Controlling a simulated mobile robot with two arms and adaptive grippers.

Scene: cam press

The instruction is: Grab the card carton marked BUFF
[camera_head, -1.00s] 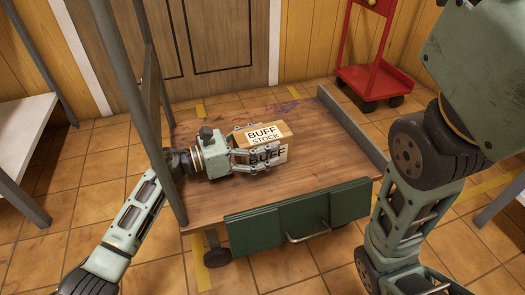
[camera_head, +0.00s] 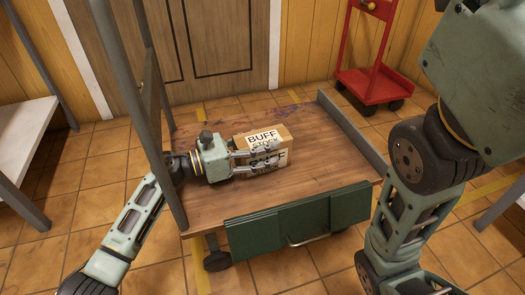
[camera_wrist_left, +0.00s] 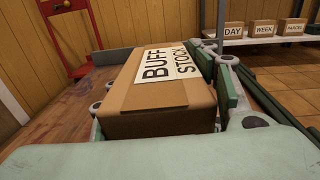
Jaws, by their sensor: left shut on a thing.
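The card carton marked BUFF STOCK (camera_head: 275,138) is a tan box with white labels on its top and front. It stands on the wooden deck of a cart (camera_head: 310,165). My left gripper (camera_head: 262,155) reaches in from the left and is shut on the carton, which hides part of the front label. In the left wrist view the carton (camera_wrist_left: 157,98) sits between the fingers, its top label readable. My right arm shows at the right of the head view, but its gripper is out of view.
The cart has grey posts at left, a low grey rail (camera_head: 352,133) at right and a green front panel (camera_head: 299,214). A red trolley (camera_head: 372,85) stands behind. The left wrist view shows cartons marked DAY (camera_wrist_left: 232,30), WEEK (camera_wrist_left: 263,28) and PARCEL (camera_wrist_left: 293,28) on a shelf.

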